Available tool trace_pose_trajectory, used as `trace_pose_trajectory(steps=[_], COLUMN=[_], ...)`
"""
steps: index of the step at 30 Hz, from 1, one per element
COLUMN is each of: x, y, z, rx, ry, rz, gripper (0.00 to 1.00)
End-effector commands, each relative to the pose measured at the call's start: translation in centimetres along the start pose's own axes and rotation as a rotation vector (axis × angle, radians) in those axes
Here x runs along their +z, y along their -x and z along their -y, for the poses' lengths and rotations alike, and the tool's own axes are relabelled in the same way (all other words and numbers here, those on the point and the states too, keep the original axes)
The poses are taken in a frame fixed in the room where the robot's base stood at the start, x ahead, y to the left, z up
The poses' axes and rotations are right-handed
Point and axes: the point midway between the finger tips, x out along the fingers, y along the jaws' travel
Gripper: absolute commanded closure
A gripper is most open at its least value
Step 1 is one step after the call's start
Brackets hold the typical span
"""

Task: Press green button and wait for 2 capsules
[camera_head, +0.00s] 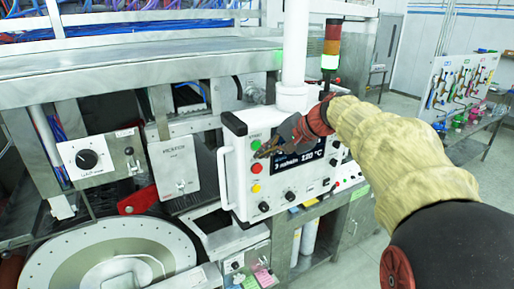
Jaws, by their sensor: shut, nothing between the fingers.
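The green button (256,144) is at the upper left of a white control panel (237,165). A red button (256,168) and a yellow button (256,188) sit below it. My gripper (260,153) is shut and empty, reaching in from the right across the panel. Its tips appear just below and right of the green button; I cannot tell whether they touch it. The round metal dosing drum (60,258) is at the lower left, partly cut off by the picture edge. I cannot make out any capsules.
A vertical handle (226,178) stands at the panel's left edge. A white post (294,50) and a signal tower (331,45) with its green bottom light lit rise above. A dial box (90,158) is at left.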

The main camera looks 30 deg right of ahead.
Motion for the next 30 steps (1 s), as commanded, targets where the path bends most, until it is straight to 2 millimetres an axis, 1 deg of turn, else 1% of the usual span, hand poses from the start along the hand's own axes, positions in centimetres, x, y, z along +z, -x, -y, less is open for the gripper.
trace_pose_trajectory(steps=[6,15,30], x=[1.0,2.2,2.2], y=[1.2,2.9,3.0], z=[-1.1,-2.3,-2.2], rx=[0.0,0.0,0.0], ry=[0.0,0.0,0.0], rz=[-0.001,-0.001,0.001], gripper=[1.0,1.0,1.0])
